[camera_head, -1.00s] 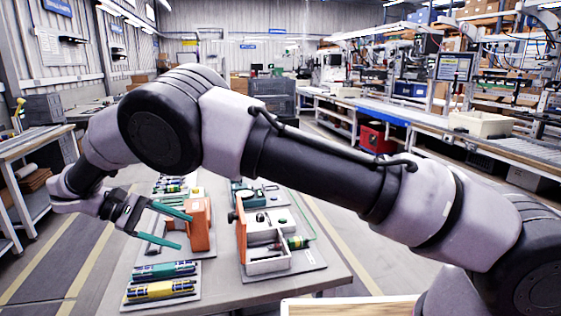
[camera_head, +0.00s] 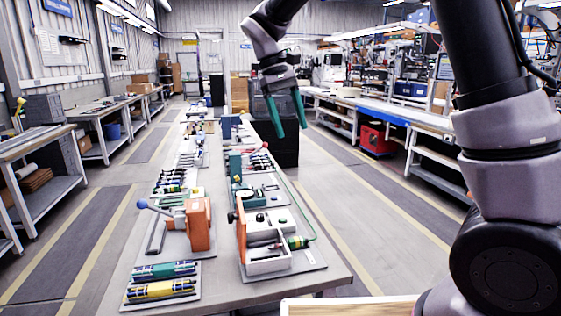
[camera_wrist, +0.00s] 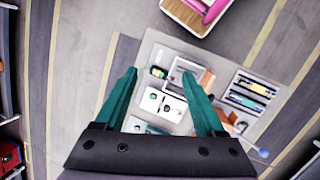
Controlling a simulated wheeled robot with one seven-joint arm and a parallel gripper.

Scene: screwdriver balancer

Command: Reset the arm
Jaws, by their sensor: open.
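My gripper (camera_head: 289,116) is raised high above the far right part of the long workbench (camera_head: 222,292). Its green fingers are spread apart with nothing between them, and they point downward. In the wrist view the open fingers (camera_wrist: 166,105) also show, with the bench and its fixtures far below. The arm folds upward along the right side of the head view, and part of it is cut off by the top edge.
An orange lever fixture (camera_head: 199,226) and an orange and white fixture (camera_head: 240,228) stand on the bench. Screwdrivers (camera_head: 160,290) lie at the front left. Side benches flank clear floor (camera_head: 345,215).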

